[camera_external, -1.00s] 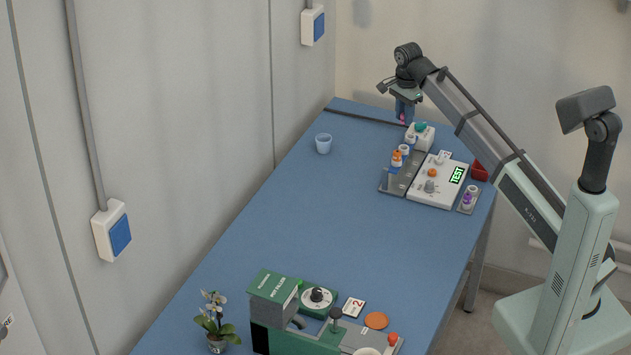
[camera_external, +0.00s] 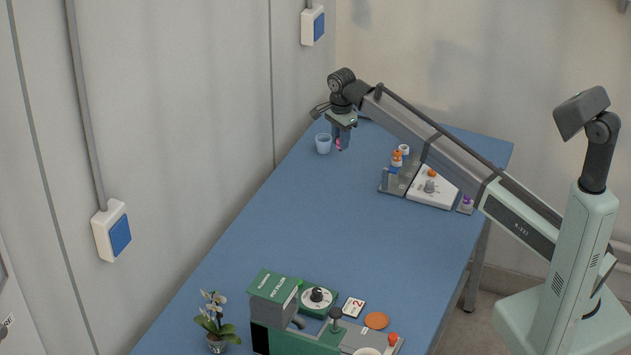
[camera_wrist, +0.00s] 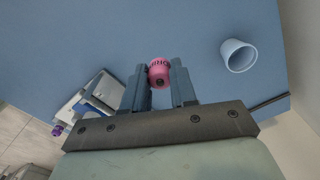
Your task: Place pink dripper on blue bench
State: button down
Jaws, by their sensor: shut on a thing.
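The pink dripper (camera_wrist: 158,73) is between the two fingers of my gripper (camera_wrist: 158,82), which is shut on it. In the external view the pink dripper (camera_external: 339,144) shows small below my gripper (camera_external: 341,137), near the far left part of the bench. I cannot tell whether it touches the bench top. The blue bench (camera_external: 290,215) is long and mostly bare; its top also fills much of the wrist view (camera_wrist: 110,35).
A light blue cup (camera_external: 323,144) stands just left of my gripper; it also shows in the wrist view (camera_wrist: 238,56). Bottles, including an orange-capped one (camera_external: 397,158), and a white device (camera_external: 440,193) stand to the right. A green machine (camera_external: 275,292) and an orchid (camera_external: 214,318) are at the near end.

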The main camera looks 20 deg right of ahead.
notch_tip(320, 180, down, 9)
jog(key=shift+f, duration=0.1)
dwell(0.4)
jog(key=shift+f, duration=0.15)
jog(key=c, duration=0.9)
grip_release()
notch_tip(320, 180, up, 12)
jog(key=shift+r, duration=0.2)
jog(key=shift+o, duration=0.3)
